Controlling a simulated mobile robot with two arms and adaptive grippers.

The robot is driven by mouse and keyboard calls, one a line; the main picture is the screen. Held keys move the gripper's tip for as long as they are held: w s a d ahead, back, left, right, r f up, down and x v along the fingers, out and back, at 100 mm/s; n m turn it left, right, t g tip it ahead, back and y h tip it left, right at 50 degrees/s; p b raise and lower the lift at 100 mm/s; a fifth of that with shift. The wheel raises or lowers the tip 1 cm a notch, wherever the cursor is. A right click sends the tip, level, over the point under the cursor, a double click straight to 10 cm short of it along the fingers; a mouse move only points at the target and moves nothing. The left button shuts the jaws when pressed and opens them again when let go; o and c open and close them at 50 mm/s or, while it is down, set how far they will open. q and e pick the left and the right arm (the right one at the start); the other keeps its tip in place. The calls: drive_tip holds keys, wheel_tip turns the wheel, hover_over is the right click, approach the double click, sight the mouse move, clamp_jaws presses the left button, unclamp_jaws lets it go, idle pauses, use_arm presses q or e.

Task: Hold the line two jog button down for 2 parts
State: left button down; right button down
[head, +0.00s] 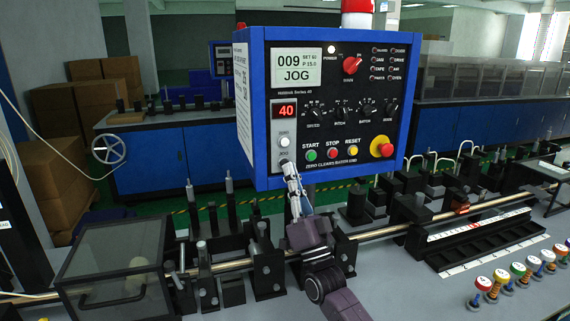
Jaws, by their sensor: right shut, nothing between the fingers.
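A blue-framed control panel (400,110) stands in front of me. My right gripper (287,164) is shut and empty. It points up at the panel, its tip just below that label and over the spot where a button would be. The tip hides that spot, so I cannot tell whether a button is pressed. My left gripper is out of view.
Green, red and yellow buttons (332,153) and a red emergency knob (382,147) sit right of my fingertip. Below, a metal rod (375,233) runs through black fixtures. A clear-sided box (112,255) stands at left; several coloured spools (500,277) stand at right.

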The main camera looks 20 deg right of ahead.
drive_tip(key=shift+s+d+p, duration=0.1)
drive_tip(key=shift+s+p, duration=1.25)
drive_tip(key=shift+s, duration=1.1)
